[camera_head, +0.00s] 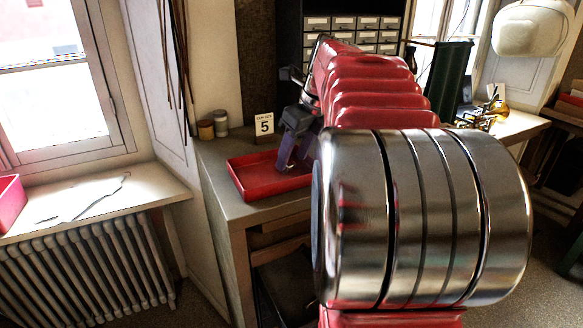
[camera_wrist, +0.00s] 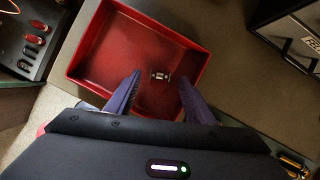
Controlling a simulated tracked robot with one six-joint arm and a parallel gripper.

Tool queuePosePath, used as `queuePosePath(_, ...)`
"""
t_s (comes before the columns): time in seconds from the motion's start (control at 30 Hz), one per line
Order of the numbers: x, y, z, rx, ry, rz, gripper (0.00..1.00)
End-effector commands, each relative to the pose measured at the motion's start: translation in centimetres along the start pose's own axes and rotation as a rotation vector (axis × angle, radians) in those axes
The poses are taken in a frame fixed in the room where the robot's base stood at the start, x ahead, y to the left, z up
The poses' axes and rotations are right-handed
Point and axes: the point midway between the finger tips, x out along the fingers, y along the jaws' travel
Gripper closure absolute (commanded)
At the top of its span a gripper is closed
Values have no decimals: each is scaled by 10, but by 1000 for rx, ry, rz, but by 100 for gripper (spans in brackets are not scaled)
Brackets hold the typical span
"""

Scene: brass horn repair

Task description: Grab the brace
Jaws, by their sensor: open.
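The brace (camera_wrist: 160,76) is a small metal piece lying on the floor of a red tray (camera_wrist: 88,44) in the wrist view. My gripper (camera_wrist: 160,82) is open over the tray. Its two purple fingers stand apart, one to the left and one to the right of the brace, and their tips point toward it. The exact height of the fingers above the tray floor is hard to tell. In the head view my gripper (camera_head: 290,168) reaches down into the red tray (camera_head: 250,192), and the brace does not show there.
The tray stands on a workbench (camera_head: 213,157) beside a card marked 5 (camera_head: 264,125) and small jars (camera_head: 206,129). A drawer cabinet (camera_head: 343,22) stands behind. Brass parts (camera_head: 478,122) lie at the right. In the wrist view a dark box with tools (camera_wrist: 30,35) is at the left.

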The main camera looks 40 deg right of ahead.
Motion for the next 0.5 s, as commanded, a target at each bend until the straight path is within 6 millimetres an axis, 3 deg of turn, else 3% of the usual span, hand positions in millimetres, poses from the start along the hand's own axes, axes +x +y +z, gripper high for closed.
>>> queuePosePath(0.2, 19, 0, 0, -1, 0, 1, 52)
queuePosePath(0.5, 19, 0, 0, 0, 0, 0, 52)
